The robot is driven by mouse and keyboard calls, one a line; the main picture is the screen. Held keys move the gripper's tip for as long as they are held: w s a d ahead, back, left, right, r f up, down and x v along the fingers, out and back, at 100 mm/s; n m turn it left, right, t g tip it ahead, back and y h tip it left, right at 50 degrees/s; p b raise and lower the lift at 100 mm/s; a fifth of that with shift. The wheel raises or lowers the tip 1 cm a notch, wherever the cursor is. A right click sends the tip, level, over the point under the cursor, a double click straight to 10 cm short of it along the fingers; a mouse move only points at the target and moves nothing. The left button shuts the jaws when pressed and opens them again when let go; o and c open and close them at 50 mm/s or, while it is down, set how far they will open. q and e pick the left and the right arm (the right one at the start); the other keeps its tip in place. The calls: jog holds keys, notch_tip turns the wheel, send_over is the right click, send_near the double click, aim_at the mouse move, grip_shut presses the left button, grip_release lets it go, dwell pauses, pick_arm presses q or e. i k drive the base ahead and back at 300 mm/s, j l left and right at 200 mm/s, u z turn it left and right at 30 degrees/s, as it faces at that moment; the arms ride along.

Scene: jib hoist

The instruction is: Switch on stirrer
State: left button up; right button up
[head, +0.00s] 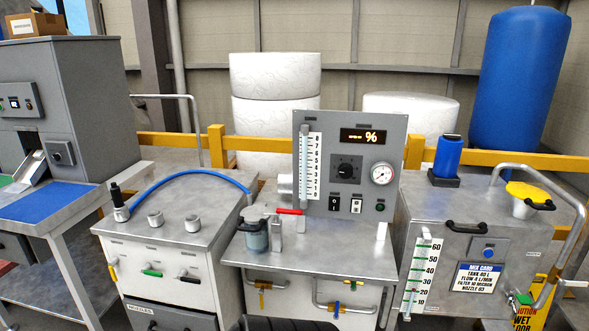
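A grey upright control panel (350,150) stands on the middle bench. It has a lit percent display (362,136), a black knob (346,170) and a round gauge (382,174). Along its lower edge are a black switch (334,203), a white-plated switch (357,205) and a green button (380,207). The grey tank at right (430,225) carries a plate with a blue button (488,253) and a white "MIX CARD" label (478,277). I cannot tell which control belongs to the stirrer, or any switch position. Neither of my grippers is in view.
A small jar (257,237) and a red-handled valve (290,212) stand at the middle bench's left. A blue hose (185,172) arches over the left cabinet. A curved pipe (570,200) borders the tank's right side. The front middle benchtop (320,257) is clear.

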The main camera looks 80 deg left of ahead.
aim_at(356, 206)
jog(key=u, duration=2.3)
jog(key=i+j, duration=0.1)
jog(key=i, duration=0.1)
